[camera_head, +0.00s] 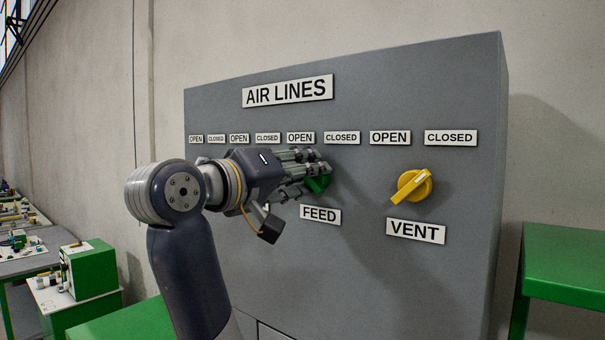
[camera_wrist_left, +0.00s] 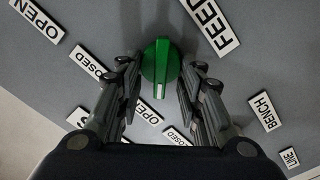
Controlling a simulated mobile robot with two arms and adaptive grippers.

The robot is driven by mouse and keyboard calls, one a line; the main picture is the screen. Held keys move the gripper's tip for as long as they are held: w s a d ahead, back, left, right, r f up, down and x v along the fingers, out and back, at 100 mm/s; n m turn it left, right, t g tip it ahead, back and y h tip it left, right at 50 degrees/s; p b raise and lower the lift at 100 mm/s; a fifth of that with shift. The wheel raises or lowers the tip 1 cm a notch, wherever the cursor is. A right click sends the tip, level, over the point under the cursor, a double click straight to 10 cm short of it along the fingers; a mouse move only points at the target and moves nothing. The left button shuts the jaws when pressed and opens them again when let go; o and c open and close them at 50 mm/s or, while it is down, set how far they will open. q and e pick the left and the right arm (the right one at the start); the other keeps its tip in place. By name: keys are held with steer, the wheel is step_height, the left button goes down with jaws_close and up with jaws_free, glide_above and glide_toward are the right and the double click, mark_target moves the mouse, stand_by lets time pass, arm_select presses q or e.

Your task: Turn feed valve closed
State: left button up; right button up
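The green feed valve knob (camera_head: 318,184) is on the grey panel above the FEED plate (camera_head: 320,214), below OPEN (camera_head: 301,138) and CLOSED (camera_head: 342,138) plates. My left gripper (camera_head: 312,174) reaches in from the left and partly covers the knob in the head view. In the left wrist view the knob (camera_wrist_left: 160,75) sits between the two fingers (camera_wrist_left: 160,70), with a narrow gap on each side. The fingers are open. The knob's white mark points down in that picture; the plates there are partly hidden by the fingers. My right gripper is not in view.
A yellow vent knob (camera_head: 412,186) is to the right, above the VENT plate (camera_head: 415,231). A BENCH plate (camera_wrist_left: 265,110) shows in the left wrist view. A green table (camera_head: 565,265) stands at the right, and benches with equipment stand at the left.

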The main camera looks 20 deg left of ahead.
arm_select(q)
steer(key=shift+m, duration=0.3)
steer(key=shift+s+d+m+b, duration=0.1)
steer(key=shift+d+m+b, duration=0.3)
steer(key=shift+m, duration=2.45)
steer(key=shift+s+d+m+b, duration=0.1)
steer(key=shift+m+b, duration=0.45)
steer(key=shift+m, duration=2.35)
steer(key=shift+s+d+m+b, duration=0.15)
steer(key=shift+m+b, duration=0.35)
steer(key=shift+m, duration=2.35)
steer(key=shift+w, duration=0.1)
steer(key=o, duration=0.9)
steer(key=shift+o, duration=0.2)
steer(key=shift+d, duration=0.1)
